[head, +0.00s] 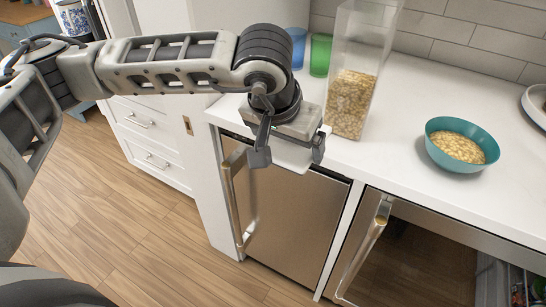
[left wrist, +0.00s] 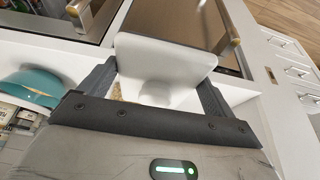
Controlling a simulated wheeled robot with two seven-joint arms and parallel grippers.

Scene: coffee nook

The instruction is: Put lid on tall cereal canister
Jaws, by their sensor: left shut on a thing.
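My left gripper (head: 289,153) is shut on a white lid (head: 292,158), held in front of the counter's front edge, above the steel appliance door. In the left wrist view, the lid (left wrist: 168,52) is a flat rounded plate with a round knob (left wrist: 157,92) between the two fingers (left wrist: 155,86). The tall clear canister (head: 352,92) stands upright on the counter, right of and behind my gripper, apart from it. It is about half full of cereal. Its top is at the upper picture edge, so its rim is hard to see. My right gripper is not in view.
A teal bowl of cereal (head: 461,143) sits right of the canister. A blue cup (head: 296,47) and a green cup (head: 320,55) stand left of it, at the back. The white counter (head: 400,160) is clear between canister and bowl. Steel handles (head: 236,205) project below.

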